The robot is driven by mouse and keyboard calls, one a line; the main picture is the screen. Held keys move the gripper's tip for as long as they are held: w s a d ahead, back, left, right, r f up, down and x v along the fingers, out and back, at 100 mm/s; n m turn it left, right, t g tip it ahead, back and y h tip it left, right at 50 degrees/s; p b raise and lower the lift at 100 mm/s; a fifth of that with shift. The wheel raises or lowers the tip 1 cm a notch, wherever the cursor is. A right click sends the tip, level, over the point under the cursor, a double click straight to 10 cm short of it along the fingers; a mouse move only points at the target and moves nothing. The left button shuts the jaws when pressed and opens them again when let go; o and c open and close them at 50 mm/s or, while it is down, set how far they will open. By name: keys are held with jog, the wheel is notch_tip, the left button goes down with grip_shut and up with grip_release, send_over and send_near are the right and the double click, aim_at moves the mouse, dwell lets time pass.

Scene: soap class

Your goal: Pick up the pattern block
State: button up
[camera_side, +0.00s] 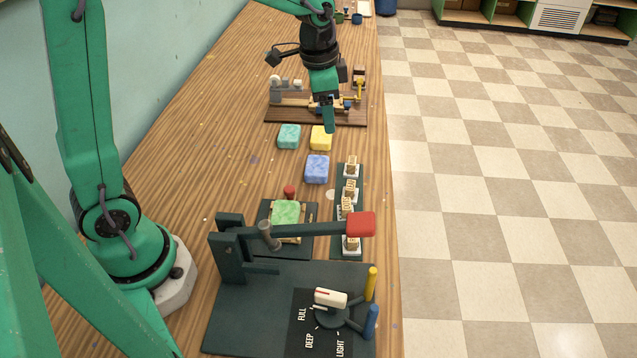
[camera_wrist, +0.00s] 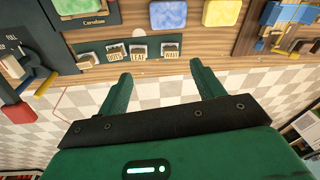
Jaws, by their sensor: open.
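Several small pattern blocks with light wooden tops stand in a row on a dark rack (camera_side: 339,250) near the table's right edge. The far block (camera_side: 352,167) and the near block (camera_side: 352,244) show in the side view. In the wrist view the blocks sit behind labels, among them the dots block (camera_wrist: 116,50), leaf block (camera_wrist: 138,50) and wave block (camera_wrist: 170,48). Which block is meant cannot be told. My gripper (camera_side: 329,128) hangs beyond the rack's far end, above the table. In the wrist view its fingers (camera_wrist: 160,74) are apart and empty.
Blue soap (camera_side: 317,169), yellow soap (camera_side: 321,138) and teal soap (camera_side: 289,136) lie left of and beyond the rack. Green soap (camera_side: 286,211) sits on a dark stand. A lever press (camera_side: 232,300) with a red handle (camera_side: 361,224) reaches over the near end. A wooden fixture (camera_side: 272,115) stands behind.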

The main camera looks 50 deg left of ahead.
aim_at(350, 160)
jog(key=w+f+m, duration=0.1)
jog(key=w+f, duration=0.1)
jog(key=f, duration=0.1)
jog(key=w+f+m+g, duration=0.1)
jog(key=w+f, duration=0.1)
jog(key=f, duration=0.1)
jog(key=w+f+m, duration=0.1)
jog(key=w+f, duration=0.2)
jog(key=f, duration=0.1)
jog(key=shift+d+g, duration=0.3)
jog(key=shift+s+f, duration=0.1)
jog(key=shift+f, duration=0.05)
jog(key=shift+f, duration=3.8)
jog(key=shift+c, duration=0.5)
jog(key=c, duration=1)
